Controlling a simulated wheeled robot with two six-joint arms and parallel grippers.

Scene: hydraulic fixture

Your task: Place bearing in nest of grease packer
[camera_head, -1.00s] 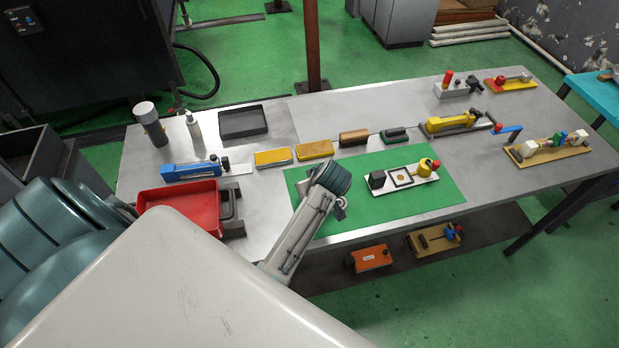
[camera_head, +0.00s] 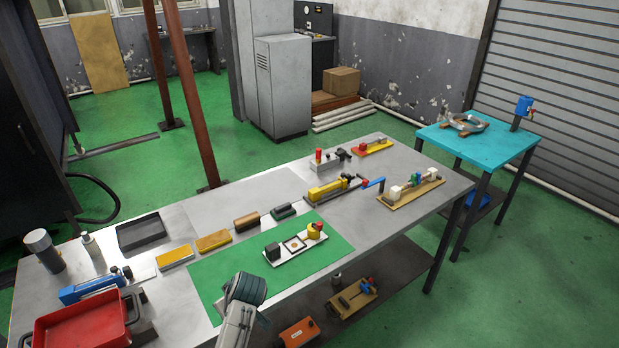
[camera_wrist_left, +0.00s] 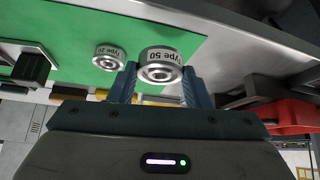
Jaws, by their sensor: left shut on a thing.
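In the left wrist view, a metal bearing marked "Type 50" (camera_wrist_left: 162,66) sits between the fingers of my left gripper (camera_wrist_left: 160,84), which is shut on it. A smaller ring marked "Type 20" (camera_wrist_left: 108,57) is over the green mat, apart from the gripper. In the head view, my left arm's wrist is at the mat's front edge and hides the fingers and the bearing. A white fixture (camera_head: 287,253) on the mat has a black block, a square frame with a round centre and a yellow part. I cannot tell whether it is the grease packer. My right gripper is not in view.
The green mat (camera_head: 215,275) is mostly clear. Yellow, brown and green blocks line its back edge. A red tray (camera_head: 75,312) and a blue tool (camera_head: 90,290) stand left. Other fixtures stand at the table's right. A turquoise table (camera_head: 500,146) carries a ring-shaped metal part (camera_head: 463,124).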

